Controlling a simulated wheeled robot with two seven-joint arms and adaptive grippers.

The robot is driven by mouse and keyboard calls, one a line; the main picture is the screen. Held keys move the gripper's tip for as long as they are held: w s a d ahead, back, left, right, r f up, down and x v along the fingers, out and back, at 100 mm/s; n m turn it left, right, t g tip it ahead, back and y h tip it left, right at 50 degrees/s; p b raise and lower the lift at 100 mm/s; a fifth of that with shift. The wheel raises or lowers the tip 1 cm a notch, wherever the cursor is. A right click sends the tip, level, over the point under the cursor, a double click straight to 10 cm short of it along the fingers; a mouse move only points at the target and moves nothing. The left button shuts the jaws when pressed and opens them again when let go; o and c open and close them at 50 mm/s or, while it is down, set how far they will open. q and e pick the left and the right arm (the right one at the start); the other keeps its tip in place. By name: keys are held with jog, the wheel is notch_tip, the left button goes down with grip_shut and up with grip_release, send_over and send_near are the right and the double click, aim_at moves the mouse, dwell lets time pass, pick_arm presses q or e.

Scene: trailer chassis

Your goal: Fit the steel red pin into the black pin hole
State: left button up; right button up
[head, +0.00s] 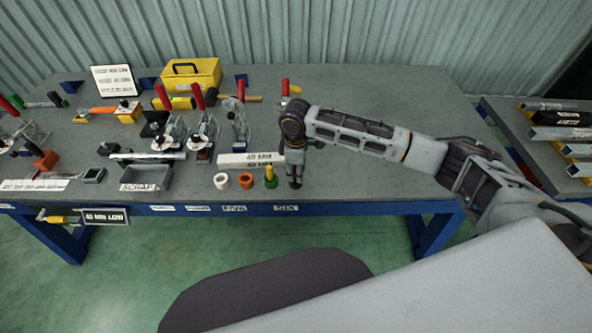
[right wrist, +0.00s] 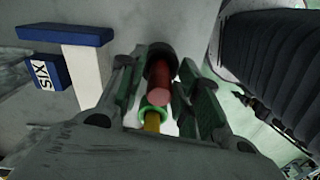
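In the right wrist view the steel red pin (right wrist: 159,85) stands between the two fingers of my right gripper (right wrist: 164,62), its near end facing the camera. Its far end meets a black round collar, the black pin hole (right wrist: 157,50); how deep it sits cannot be told. The fingers flank the pin with a narrow gap on each side, and look open. In the head view my right gripper (head: 295,183) points down at the table's front edge, above a dark round base, and hides the pin. My left gripper is out of view.
A green holder (head: 271,182) with a yellow pin stands close left of my right gripper. Orange (head: 246,181) and white (head: 221,181) rings sit further left, then a scrap tray (head: 146,178). The table (head: 390,130) is clear to the right.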

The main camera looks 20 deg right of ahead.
dwell(0.4)
notch_tip(320, 180, up, 12)
jog(key=shift+r, duration=0.15)
dwell(0.6)
dwell(0.7)
